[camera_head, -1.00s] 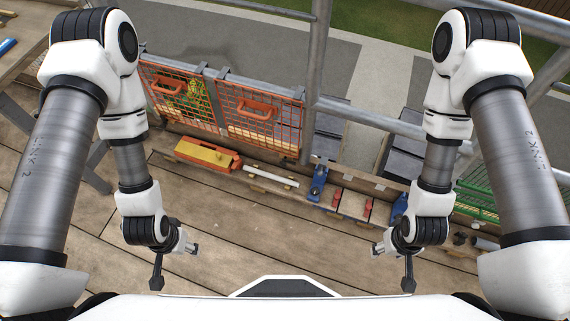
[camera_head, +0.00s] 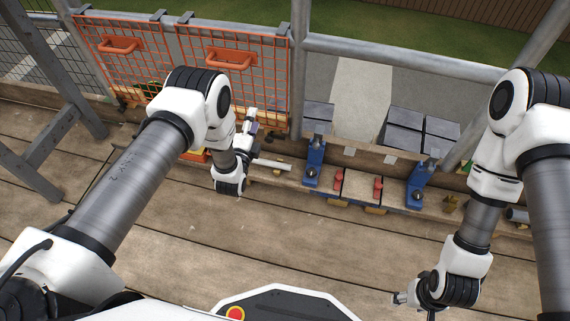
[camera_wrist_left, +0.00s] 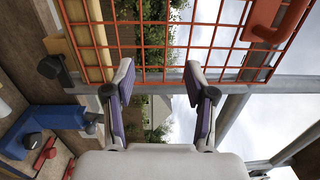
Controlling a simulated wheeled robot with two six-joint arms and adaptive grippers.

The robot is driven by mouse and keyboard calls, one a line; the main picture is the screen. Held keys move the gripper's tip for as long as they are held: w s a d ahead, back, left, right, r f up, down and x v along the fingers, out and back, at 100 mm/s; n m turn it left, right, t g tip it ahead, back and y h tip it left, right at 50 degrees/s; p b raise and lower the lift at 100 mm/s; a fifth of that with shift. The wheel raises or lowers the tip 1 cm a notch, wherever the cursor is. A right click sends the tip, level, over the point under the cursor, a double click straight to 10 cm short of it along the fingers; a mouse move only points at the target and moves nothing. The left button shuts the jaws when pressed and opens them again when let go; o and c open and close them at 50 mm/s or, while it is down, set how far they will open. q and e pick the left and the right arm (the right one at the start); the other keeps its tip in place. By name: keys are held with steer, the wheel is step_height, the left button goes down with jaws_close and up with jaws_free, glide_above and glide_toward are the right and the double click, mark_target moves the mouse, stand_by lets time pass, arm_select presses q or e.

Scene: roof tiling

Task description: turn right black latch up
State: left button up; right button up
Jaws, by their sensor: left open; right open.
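The right orange mesh panel (camera_head: 262,75) stands upright on the railing; it also shows in the left wrist view (camera_wrist_left: 215,40). A dark latch-like knob (camera_wrist_left: 50,68) sits by the wooden strip at the panel's edge, left of my fingers in the left wrist view. A small dark fitting (camera_head: 270,137) shows at the panel's lower right in the head view. My left gripper (camera_head: 252,116) is open and empty in front of this panel, its fingers apart in the wrist view (camera_wrist_left: 158,72). My right gripper (camera_head: 399,298) is open, low at the right, away from the panels.
The left mesh panel (camera_head: 118,50) stands beside it. Blue clamps (camera_head: 314,165) and (camera_head: 418,188), with red toggles (camera_head: 338,180) between them, line the board at right. A white bar (camera_head: 272,165) lies near my left gripper. The front deck (camera_head: 150,250) is clear.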

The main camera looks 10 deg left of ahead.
arm_select(q)
steer(key=b, duration=0.8)
glide_toward(268, 141)
steer(key=w, duration=0.3)
steer(key=shift+h, duration=0.3)
steer(key=w+b, duration=0.2)
steer(key=w, duration=0.1)
steer(key=w+b, duration=0.2)
steer(key=w, duration=0.2)
steer(key=shift+d, duration=0.2)
steer(key=shift+w+r, duration=0.2)
steer(key=shift+w, duration=0.15)
jaws_close()
arm_select(e)
step_height(268, 141, down, 16)
steer(key=shift+s+d, duration=0.2)
